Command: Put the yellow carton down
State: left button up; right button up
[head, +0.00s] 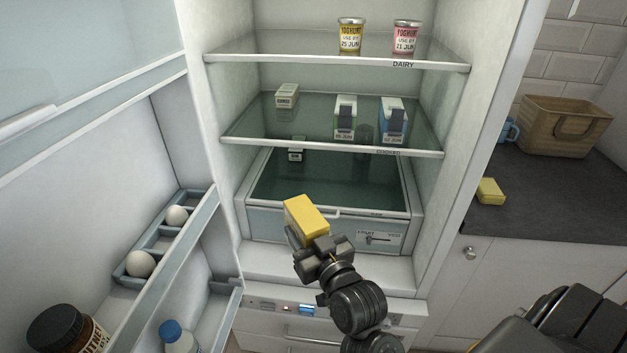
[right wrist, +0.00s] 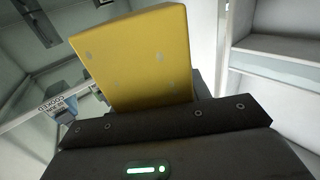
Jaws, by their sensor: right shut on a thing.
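The yellow carton (head: 306,215) is held in my right gripper (head: 320,247), in front of the fridge's fruit drawer, clear of the shelves. In the right wrist view the yellow carton (right wrist: 140,58) rises from between the dark jaws, slightly tilted. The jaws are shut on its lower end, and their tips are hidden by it. My left gripper is not in view.
Two yoghurt pots (head: 351,37) stand on the dairy shelf (head: 290,58). Two cartons (head: 346,118) and a small box (head: 287,95) stand on the glass shelf (head: 300,138). The open door rack (head: 175,238) holds eggs. The worktop (head: 540,210) bears a yellow block (head: 490,191) and basket (head: 565,125).

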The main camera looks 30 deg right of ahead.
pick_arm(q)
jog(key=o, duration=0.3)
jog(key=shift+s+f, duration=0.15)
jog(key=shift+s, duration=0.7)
pick_arm(e)
jog(key=w+d+f+m+g+h, duration=0.25)
jog(key=d+m+h, duration=0.2)
jog(key=d, duration=0.45)
jog(key=w+d+f+m+g+h, duration=0.1)
jog(key=w+d+f+m+h, duration=0.15)
jog(key=d+h, duration=0.5)
jog(key=shift+y, duration=0.8)
jog(key=x, duration=1.3)
jog(key=d+f+x, duration=0.1)
jog(key=x, duration=0.6)
jog(key=shift+s+d+p, duration=0.1)
jog(key=shift+s+p, duration=0.3)
notch_tip(320, 180, down, 3)
jog(key=shift+r, duration=0.25)
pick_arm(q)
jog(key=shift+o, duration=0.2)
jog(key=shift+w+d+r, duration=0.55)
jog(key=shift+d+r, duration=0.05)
